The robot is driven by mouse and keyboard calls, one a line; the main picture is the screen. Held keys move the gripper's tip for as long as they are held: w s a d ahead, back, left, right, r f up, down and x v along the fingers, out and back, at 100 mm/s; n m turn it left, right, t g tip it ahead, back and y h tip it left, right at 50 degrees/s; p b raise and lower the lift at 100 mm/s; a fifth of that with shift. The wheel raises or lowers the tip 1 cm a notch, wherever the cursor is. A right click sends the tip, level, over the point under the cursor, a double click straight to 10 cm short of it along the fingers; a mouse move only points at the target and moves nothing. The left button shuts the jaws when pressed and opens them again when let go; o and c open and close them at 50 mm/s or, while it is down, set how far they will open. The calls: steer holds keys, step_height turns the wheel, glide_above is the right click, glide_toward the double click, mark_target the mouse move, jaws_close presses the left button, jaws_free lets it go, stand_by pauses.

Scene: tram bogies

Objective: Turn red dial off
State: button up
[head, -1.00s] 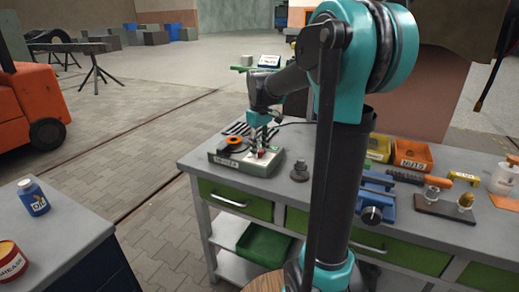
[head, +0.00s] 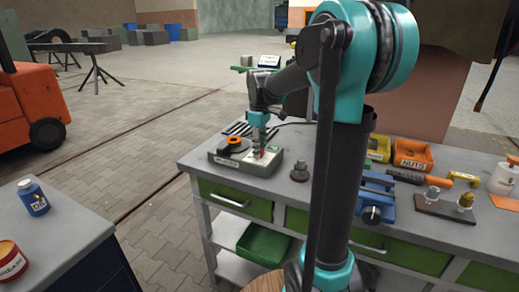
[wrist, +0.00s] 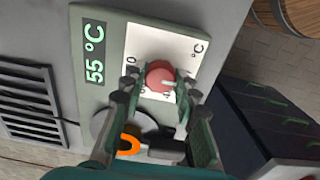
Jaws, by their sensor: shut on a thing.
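The red dial (wrist: 160,77) sits on a white scale plate marked with numbers and °C, on a grey-green heater box (head: 232,164). A display (wrist: 94,54) on the box reads 55 °C. My gripper (wrist: 158,83) is over the plate with its fingers on both sides of the dial, shut on it. In the head view my gripper (head: 260,150) points down at the right part of the box, and the dial is mostly hidden by the fingers there.
A black disc with an orange ring (head: 235,143) sits on the box beside my gripper. A dark weight (head: 299,171) stands to the right on the grey bench.

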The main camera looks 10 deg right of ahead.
steer(key=o, duration=1.2)
steer(key=shift+c, duration=0.2)
step_height(320, 180, up, 12)
